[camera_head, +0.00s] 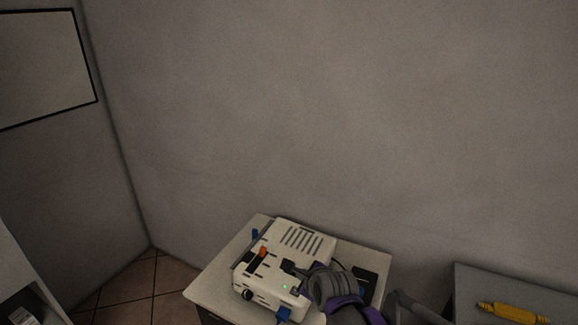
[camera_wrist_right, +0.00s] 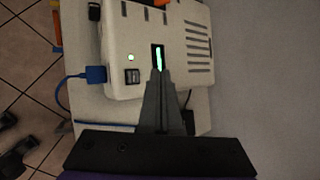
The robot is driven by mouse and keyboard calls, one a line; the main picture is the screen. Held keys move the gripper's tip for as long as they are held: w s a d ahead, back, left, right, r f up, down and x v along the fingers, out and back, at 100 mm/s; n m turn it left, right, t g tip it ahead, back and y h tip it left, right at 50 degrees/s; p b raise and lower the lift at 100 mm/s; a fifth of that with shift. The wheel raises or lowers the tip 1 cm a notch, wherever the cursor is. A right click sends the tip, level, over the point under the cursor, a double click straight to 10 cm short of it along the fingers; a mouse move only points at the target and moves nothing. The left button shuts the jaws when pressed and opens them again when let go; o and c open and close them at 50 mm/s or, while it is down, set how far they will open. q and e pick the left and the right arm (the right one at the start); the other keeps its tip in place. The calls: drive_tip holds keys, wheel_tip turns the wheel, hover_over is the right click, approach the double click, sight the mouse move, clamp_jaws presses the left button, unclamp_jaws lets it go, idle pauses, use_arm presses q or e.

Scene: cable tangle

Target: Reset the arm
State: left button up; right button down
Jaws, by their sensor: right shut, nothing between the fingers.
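My right arm comes in from the lower right of the head view, grey and purple, over a white device (camera_head: 285,255). My right gripper (camera_head: 291,269) is shut and empty, its tips at the device's top face. In the right wrist view the closed fingers (camera_wrist_right: 160,74) point at a dark slot (camera_wrist_right: 157,50) with a bright green strip in it on the white device (camera_wrist_right: 183,55). The tips look very close to the slot; I cannot tell whether they touch. My left gripper is not in view.
The device stands on a small pale table (camera_head: 208,287). A dark box (camera_head: 366,280) lies to the right. A grey surface (camera_head: 470,280) at far right holds a yellow tool (camera_head: 505,311).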

drive_tip(key=s+d+f+n+g+h, duration=0.1)
drive_tip(key=s+d+n, duration=0.3)
drive_tip(key=s+n, duration=0.4)
drive_tip(key=s+d+f+n+g+h, duration=0.1)
drive_tip(key=s+d+f+n, duration=0.1)
drive_tip(key=s+d+n, duration=0.3)
drive_tip(key=s+d+f+n+g, duration=0.1)
drive_tip(key=s+d+n, duration=0.3)
drive_tip(key=s+n, duration=0.6)
drive_tip(key=s+f, duration=0.1)
drive_tip(key=s, duration=0.4)
drive_tip(key=shift+d+f+n+g+h, duration=0.3)
drive_tip(key=shift+f+n+g+h, duration=0.05)
drive_tip(key=shift+n+g+h, duration=0.05)
